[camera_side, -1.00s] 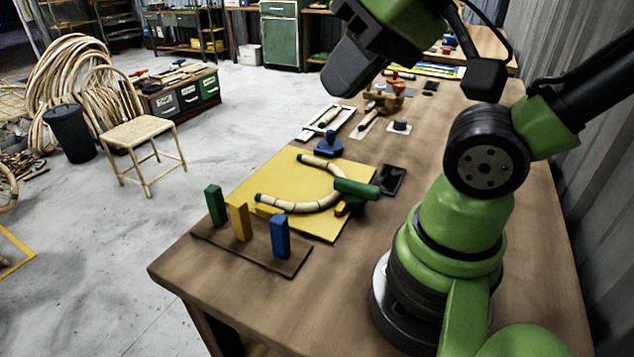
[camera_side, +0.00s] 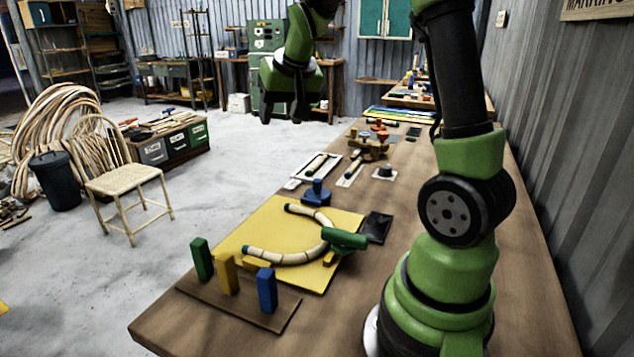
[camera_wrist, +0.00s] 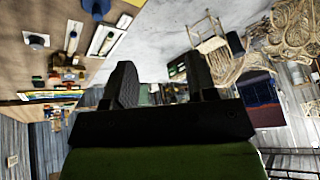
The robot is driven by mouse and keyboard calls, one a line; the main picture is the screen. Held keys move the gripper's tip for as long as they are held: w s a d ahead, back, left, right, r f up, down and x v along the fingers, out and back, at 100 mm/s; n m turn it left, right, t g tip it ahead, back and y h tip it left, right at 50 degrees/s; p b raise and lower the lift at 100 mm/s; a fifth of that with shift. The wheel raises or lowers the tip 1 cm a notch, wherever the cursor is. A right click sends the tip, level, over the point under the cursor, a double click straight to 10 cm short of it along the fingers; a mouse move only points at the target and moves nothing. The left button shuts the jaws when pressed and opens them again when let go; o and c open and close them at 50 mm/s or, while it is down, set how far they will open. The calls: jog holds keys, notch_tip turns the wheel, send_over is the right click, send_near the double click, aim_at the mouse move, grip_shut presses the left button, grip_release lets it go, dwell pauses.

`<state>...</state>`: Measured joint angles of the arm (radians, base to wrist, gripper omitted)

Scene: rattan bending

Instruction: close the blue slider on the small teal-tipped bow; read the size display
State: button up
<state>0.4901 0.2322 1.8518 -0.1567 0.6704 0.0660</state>
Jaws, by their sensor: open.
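A pale, jointed rattan bow (camera_side: 290,258) with dark teal-green tips lies curved on the yellow board (camera_side: 240,238). A green block (camera_side: 344,239) sits at its right side, over part of the curve. A blue piece with a knob, likely the slider (camera_side: 316,194), stands at the board's far edge, apart from the bow. A blue piece also shows at the top of the wrist view (camera_wrist: 97,7). A dark flat pad (camera_side: 376,228) lies right of the board; I cannot read any size on it. My gripper (camera_side: 284,110) is open and empty, high beyond the table's left edge; its fingers show in the wrist view (camera_wrist: 160,85).
Green (camera_side: 201,259), yellow (camera_side: 227,275) and blue (camera_side: 266,290) upright blocks stand on a brown base at the near end. White trays (camera_side: 318,164) and wooden tools (camera_side: 368,148) lie farther back. A chair (camera_side: 121,183) stands on the floor at left.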

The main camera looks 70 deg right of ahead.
jog(key=w+d+f+m+g, duration=0.1)
jog(key=d+f, duration=0.6)
jog(key=d, duration=0.2)
jog(key=m+g+h, duration=0.1)
send_near(317, 179)
jog(key=x, duration=1)
jog(key=shift+s+a+f, duration=0.1)
jog(key=c, duration=0.8)
jog(key=shift+a, duration=2.2)
jog(key=shift+o, duration=0.7)
jog(key=shift+a, duration=0.3)
